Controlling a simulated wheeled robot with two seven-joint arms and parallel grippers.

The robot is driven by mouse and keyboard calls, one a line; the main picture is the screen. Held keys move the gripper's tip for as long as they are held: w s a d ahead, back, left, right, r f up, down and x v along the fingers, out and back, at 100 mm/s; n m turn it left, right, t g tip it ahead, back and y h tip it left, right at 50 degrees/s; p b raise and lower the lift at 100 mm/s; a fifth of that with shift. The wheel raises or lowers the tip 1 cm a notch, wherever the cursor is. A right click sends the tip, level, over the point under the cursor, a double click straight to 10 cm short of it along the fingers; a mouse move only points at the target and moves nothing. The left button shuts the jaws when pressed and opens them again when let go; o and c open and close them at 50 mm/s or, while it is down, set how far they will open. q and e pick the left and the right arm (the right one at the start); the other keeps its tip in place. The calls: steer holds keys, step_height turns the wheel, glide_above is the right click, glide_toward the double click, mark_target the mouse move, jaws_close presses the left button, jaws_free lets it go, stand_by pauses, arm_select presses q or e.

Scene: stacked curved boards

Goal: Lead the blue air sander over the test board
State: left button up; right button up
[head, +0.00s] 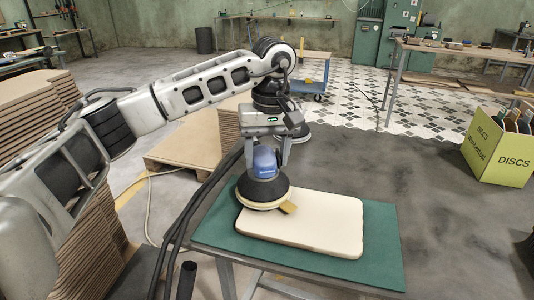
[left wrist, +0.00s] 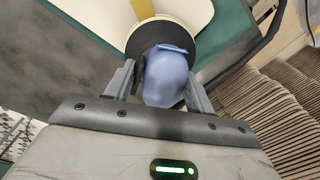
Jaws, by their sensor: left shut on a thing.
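The blue air sander (head: 264,165) stands upright, its round pad on the left corner of the pale test board (head: 318,222). My left gripper (head: 268,158) comes down from above and is shut on the sander's blue body. In the left wrist view the blue body (left wrist: 166,75) sits between the two fingers (left wrist: 160,85), with the dark skirt and pale pad rim beyond it. The test board lies on a green mat (head: 373,262) on a table. A small tan block (head: 289,208) shows at the pad's right edge. My right gripper is not in view.
Dark hoses (head: 196,208) run down from the sander past the table's left edge. Stacked curved boards (head: 32,110) stand at the left. A yellow DISCS box (head: 500,148) stands on the floor at the right. The board's right part is clear.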

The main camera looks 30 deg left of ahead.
arm_select(q)
steer(key=shift+f+b, duration=0.4)
steer(key=shift+f, duration=0.1)
steer(key=c, duration=0.6)
steer(key=shift+c, duration=0.2)
